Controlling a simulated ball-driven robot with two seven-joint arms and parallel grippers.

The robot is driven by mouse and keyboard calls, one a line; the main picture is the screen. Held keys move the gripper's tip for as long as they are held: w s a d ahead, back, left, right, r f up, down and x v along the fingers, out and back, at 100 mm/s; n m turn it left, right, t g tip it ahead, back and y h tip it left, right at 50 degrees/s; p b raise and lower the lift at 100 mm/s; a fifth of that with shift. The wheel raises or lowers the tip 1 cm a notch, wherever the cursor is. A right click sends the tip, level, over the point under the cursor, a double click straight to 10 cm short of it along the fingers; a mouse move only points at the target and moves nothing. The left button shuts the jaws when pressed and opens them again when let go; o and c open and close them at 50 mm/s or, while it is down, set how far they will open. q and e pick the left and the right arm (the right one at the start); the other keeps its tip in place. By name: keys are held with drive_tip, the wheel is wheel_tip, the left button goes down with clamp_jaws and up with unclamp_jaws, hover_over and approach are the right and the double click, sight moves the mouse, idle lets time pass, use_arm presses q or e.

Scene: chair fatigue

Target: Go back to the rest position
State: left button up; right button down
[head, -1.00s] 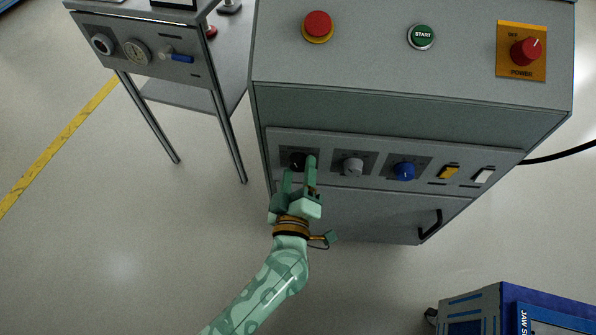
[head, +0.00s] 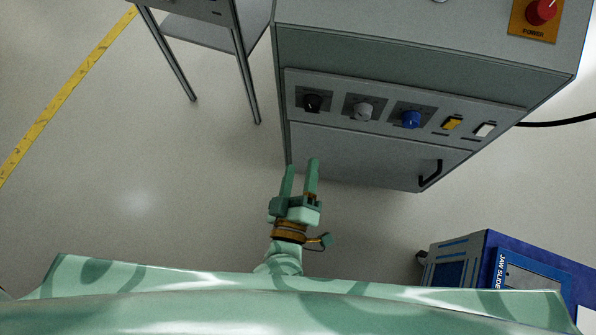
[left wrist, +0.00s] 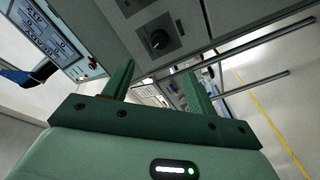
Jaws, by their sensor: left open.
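My left gripper (head: 300,180) is open and empty in the head view. Its two green fingers point toward the lower front of the grey control cabinet (head: 400,65), below the knob row and apart from the knobs. A black knob (head: 312,103), a grey knob (head: 363,111) and a blue knob (head: 411,119) sit in a row on the cabinet front. In the left wrist view the open fingers (left wrist: 158,85) frame empty space, with the black knob (left wrist: 159,39) beyond them. My right gripper is not in view.
A metal stand (head: 205,35) is left of the cabinet. A yellow (head: 452,123) and a white switch (head: 485,130) and a black handle (head: 431,174) are on the cabinet. A blue machine (head: 490,265) stands lower right. The floor on the left is clear, with a yellow line (head: 60,100).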

use_arm(q)
drive_tip(key=shift+s, duration=0.9)
